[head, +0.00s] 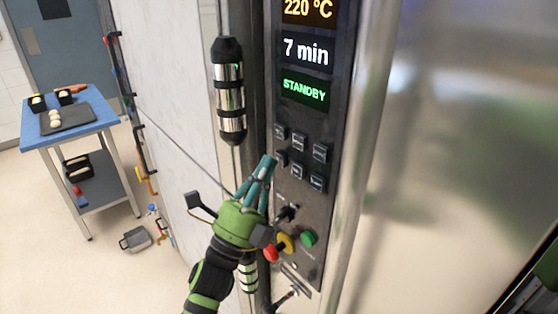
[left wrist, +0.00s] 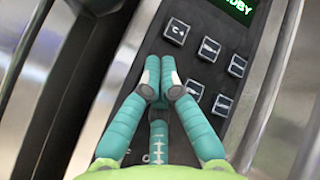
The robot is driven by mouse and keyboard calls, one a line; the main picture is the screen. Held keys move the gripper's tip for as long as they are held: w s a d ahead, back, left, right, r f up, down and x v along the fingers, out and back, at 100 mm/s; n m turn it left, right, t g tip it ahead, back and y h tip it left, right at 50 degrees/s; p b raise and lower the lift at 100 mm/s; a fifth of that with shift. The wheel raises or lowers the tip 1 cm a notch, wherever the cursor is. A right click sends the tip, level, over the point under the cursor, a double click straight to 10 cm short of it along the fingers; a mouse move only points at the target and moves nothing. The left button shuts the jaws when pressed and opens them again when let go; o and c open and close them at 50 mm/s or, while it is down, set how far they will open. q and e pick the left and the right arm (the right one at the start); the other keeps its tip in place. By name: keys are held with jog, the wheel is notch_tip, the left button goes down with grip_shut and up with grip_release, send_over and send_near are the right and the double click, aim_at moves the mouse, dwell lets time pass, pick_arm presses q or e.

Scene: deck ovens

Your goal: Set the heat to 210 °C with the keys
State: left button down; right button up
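The control panel (head: 338,120) has a top display (head: 308,10) reading 220 °C in orange. Below it are displays reading 7 min (head: 306,52) and STANDBY (head: 304,90). Under these are two rows of small dark keys (head: 320,152); several also show in the left wrist view (left wrist: 209,49). Their labels are too small to read. My left gripper (head: 267,162) is shut and empty, its fingertips together (left wrist: 160,77) at the lower row's left key, which they largely hide. I cannot tell whether they touch it. My right gripper is not in view.
Below the keys are a dark knob (head: 287,213) and green (head: 308,238), yellow (head: 285,243) and red (head: 271,254) buttons. A steel handle (head: 230,90) stands left of the panel. A blue-topped table (head: 88,128) is at far left.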

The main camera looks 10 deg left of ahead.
pick_arm(q)
jog(key=shift+w+d, duration=0.25)
jog(key=shift+w, duration=0.05)
dwell(0.7)
jog(key=shift+s+a, duration=0.1)
jog(key=shift+a, duration=0.05)
jog(key=shift+s+a, duration=0.4)
jog(key=shift+s, duration=0.15)
jog(key=s+a, duration=0.1)
jog(key=s, duration=0.1)
jog(key=s+a, duration=0.2)
dwell(0.6)
jog(key=shift+w, duration=0.1)
